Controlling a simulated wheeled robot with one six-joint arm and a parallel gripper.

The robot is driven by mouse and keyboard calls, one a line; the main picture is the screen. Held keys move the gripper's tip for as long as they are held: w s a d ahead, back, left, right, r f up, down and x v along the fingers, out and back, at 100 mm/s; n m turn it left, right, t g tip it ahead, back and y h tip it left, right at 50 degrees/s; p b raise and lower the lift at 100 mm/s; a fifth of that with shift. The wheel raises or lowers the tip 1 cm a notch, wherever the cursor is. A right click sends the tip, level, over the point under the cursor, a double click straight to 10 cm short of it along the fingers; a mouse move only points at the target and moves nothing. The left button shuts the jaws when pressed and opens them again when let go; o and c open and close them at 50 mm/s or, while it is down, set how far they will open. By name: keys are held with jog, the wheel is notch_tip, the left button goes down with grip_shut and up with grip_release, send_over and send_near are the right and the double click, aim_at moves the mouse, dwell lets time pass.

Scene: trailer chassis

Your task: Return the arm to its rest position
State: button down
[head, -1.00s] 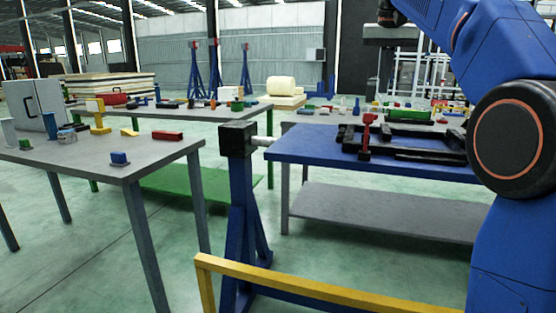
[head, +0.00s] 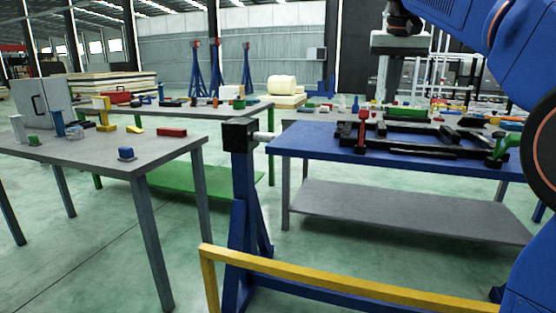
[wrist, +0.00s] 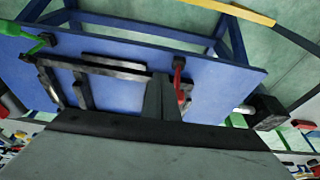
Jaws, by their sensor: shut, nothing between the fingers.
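My arm's blue links run along the right side of the head view. My gripper (head: 382,97) hangs fingers down at the upper middle, above and behind the blue table as pictured. In the wrist view its grey fingers (wrist: 163,90) are together with nothing between them. The blue table (head: 310,140) carries a black chassis frame (head: 415,152), a red clamp (head: 362,128) and a green clamp (head: 503,148). The wrist view looks down on the table (wrist: 125,105), with clear space between the gripper and the frame. The gripper touches nothing that I can see.
A blue stand (head: 242,190) is beside the blue table. A yellow rail (head: 330,284) crosses in front. Green floor is open between the tables.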

jog(key=s+f+n, duration=0.1)
jog(key=s+f, duration=1.6)
jog(key=f, duration=0.3)
jog(key=s+f+n+t, duration=0.1)
jog(key=s+f+n, duration=0.1)
jog(key=s+f, duration=1.5)
notch_tip(320, 180, down, 3)
jog(key=shift+s+a+f+t+y, duration=0.1)
jog(key=shift+s+a+t+y, duration=0.05)
jog(key=shift+s+t+y, duration=0.2)
